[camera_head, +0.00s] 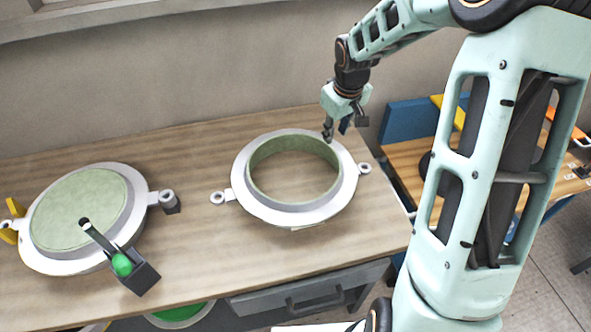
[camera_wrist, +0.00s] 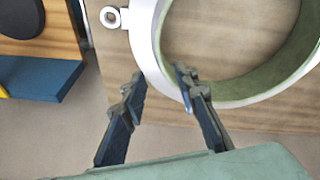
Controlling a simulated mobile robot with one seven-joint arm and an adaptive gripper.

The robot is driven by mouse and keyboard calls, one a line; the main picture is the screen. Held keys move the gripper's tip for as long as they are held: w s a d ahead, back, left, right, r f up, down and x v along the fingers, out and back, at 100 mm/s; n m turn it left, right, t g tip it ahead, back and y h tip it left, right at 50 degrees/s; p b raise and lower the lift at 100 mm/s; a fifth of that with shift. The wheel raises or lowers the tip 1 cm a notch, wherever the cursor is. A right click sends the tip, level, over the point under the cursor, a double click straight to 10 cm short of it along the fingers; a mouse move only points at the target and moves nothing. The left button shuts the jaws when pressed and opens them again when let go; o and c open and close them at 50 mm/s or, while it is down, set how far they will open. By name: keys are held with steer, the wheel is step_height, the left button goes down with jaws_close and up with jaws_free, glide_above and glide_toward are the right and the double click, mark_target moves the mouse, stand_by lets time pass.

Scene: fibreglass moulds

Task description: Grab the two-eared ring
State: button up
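The two-eared ring (camera_head: 290,214) lies flat on the wooden table, right of its middle. It has a white flange, a green inner wall and a small holed ear on its left and right sides. My gripper (camera_head: 336,130) points down at the ring's far right rim. In the wrist view, my gripper (camera_wrist: 160,84) is open, its two dark fingers apart and holding nothing. The ring (camera_wrist: 148,45) shows there with one ear (camera_wrist: 110,17). The right fingertip overlaps the rim in the picture and the left one appears outside it; I cannot tell their height above it.
A round mould with a green disc (camera_head: 75,208) sits on the table's left, with a dark clamp (camera_head: 140,277) with a green knob at its front. A drawer (camera_head: 310,290) is below. A second bench with a blue panel (camera_head: 405,122) stands right. Bare tabletop (camera_head: 200,235) separates mould and ring.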

mark_target(330, 149)
steer(key=x, duration=0.8)
steer(key=shift+w+a+f, duration=0.1)
steer(key=shift+a+f, duration=0.05)
steer(key=shift+a, duration=0.15)
steer(key=shift+c, duration=0.2)
jaws_close()
